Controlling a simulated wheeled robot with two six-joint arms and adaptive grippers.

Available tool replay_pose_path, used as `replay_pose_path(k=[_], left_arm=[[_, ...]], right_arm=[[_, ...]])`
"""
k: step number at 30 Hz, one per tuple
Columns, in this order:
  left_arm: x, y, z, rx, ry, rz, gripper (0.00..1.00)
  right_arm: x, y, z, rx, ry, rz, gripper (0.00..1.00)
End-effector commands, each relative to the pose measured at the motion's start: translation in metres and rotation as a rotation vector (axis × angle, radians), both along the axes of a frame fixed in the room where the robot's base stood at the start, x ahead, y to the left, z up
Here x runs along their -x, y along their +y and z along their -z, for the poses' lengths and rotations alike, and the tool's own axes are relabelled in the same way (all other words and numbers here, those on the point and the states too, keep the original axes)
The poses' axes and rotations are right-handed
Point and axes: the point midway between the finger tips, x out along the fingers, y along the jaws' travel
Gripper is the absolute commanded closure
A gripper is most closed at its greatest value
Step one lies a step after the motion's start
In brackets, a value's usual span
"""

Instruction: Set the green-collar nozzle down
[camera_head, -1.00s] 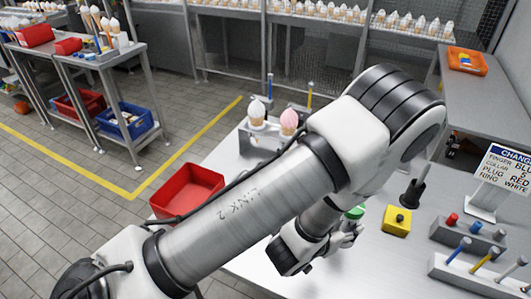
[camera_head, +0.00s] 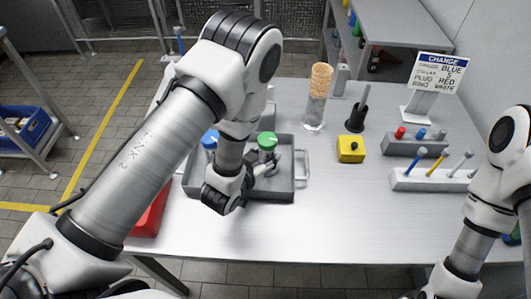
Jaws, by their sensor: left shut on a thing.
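The green-collar nozzle (camera_head: 267,141) shows as a green disc at the end of my left gripper (camera_head: 268,165). My left gripper is shut on it, over the grey tray (camera_head: 287,196); whether the nozzle touches the tray floor I cannot tell. The nozzle's lower part is hidden by the fingers. A blue-collar piece (camera_head: 210,139) stands in the tray's left part, partly hidden behind my left arm. My right arm shows at the right edge, but its gripper is out of view.
A yellow block with a black knob (camera_head: 350,150), a black holder (camera_head: 357,119) and a stack of cones (camera_head: 320,80) stand right of the tray. Racks of coloured pegs (camera_head: 430,179) and a sign (camera_head: 438,72) are further right. A red bin (camera_head: 150,215) is at the left. The front table is clear.

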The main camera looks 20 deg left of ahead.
Motion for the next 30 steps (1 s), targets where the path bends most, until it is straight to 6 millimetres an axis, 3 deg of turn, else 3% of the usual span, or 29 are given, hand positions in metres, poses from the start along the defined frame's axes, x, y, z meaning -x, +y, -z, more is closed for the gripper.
replay_pose_path(k=[7, 8, 9, 10, 21, 26, 30], left_arm=[[-0.001, 0.0, 0.003, 0.0, -0.002, 0.0, 1.0], [0.0, 0.0, 0.003, 0.0, -0.001, 0.0, 0.53], [0.0, 0.0, 0.002, 0.0, -0.001, 0.0, 0.39], [0.0, 0.0, 0.002, 0.0, -0.001, 0.0, 0.31], [0.001, 0.0, -0.003, -0.001, -0.001, 0.0, 0.31], [0.025, 0.005, -0.009, -0.001, 0.002, 0.0, 0.31], [0.061, 0.013, -0.028, -0.001, 0.005, 0.0, 0.31]], right_arm=[[0.0, 0.0, 0.004, 0.0, 0.0, 0.0, 1.0], [0.0, 0.0, 0.003, 0.0, 0.0, 0.0, 1.0], [0.0, 0.0, 0.002, 0.0, 0.0, 0.0, 1.0], [0.0, 0.0, 0.002, 0.0, 0.0, 0.0, 1.0], [0.0, 0.0, -0.001, 0.0, 0.0, 0.0, 1.0], [0.0, 0.0, 0.007, 0.0, 0.0, 0.0, 1.0], [0.0, 0.0, 0.007, 0.0, 0.001, 0.0, 1.0]])
